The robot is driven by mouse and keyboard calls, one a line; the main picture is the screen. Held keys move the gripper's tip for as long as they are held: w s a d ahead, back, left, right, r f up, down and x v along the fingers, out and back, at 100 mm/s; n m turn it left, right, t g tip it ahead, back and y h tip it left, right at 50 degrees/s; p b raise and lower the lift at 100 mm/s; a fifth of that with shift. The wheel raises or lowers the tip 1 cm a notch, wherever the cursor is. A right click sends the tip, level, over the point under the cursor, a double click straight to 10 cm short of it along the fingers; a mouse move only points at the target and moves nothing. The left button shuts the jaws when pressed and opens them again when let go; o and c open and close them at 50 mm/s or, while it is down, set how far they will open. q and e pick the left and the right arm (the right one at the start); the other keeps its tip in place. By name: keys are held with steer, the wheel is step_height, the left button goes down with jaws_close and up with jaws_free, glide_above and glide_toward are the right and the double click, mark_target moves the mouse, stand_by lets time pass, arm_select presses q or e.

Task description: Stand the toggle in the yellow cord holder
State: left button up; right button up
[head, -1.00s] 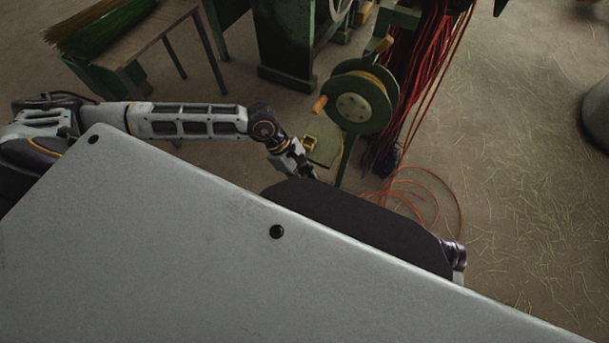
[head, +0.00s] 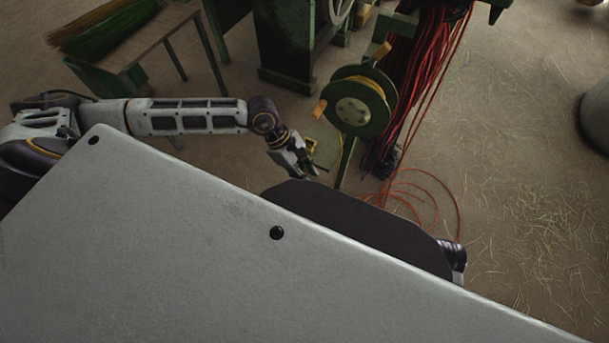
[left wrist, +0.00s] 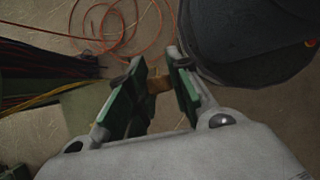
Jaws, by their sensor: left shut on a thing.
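My left gripper (head: 308,172) reaches down in front of the green reel stand in the head view. In the left wrist view its green-padded fingers (left wrist: 158,76) are shut on a small brownish-orange piece, seemingly the toggle (left wrist: 157,84), held crosswise between the tips. The toggle cannot be made out in the head view. A small yellow piece, which may be the cord holder (head: 311,145), shows just behind the gripper, partly hidden by it. I cannot tell the gap between the toggle and that piece. My right gripper is not in view.
A green reel (head: 352,108) wound with yellow cord stands beyond the gripper. Red cords (head: 420,85) hang behind it, with orange cord loops (head: 425,195) on the floor. Open floor lies to the right.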

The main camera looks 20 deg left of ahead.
arm_select(q)
steer(key=w+a+b, duration=0.3)
steer(key=w, duration=0.5)
steer(key=w+a+b, duration=0.3)
steer(key=w, duration=0.5)
steer(key=shift+w+a+b, duration=0.2)
steer(key=shift+w+b, duration=0.15)
steer(key=shift+b, duration=0.05)
steer(key=shift+f, duration=0.15)
stand_by(0.4)
steer(key=shift+s+f+b, duration=0.1)
steer(key=shift+f+b, duration=1.05)
steer(key=shift+f, duration=0.25)
steer(key=shift+f+b, duration=0.55)
steer(key=shift+f, duration=0.05)
steer(key=shift+f+b, duration=1.2)
steer(key=shift+f, duration=0.35)
stand_by(0.9)
steer(key=o, duration=0.9)
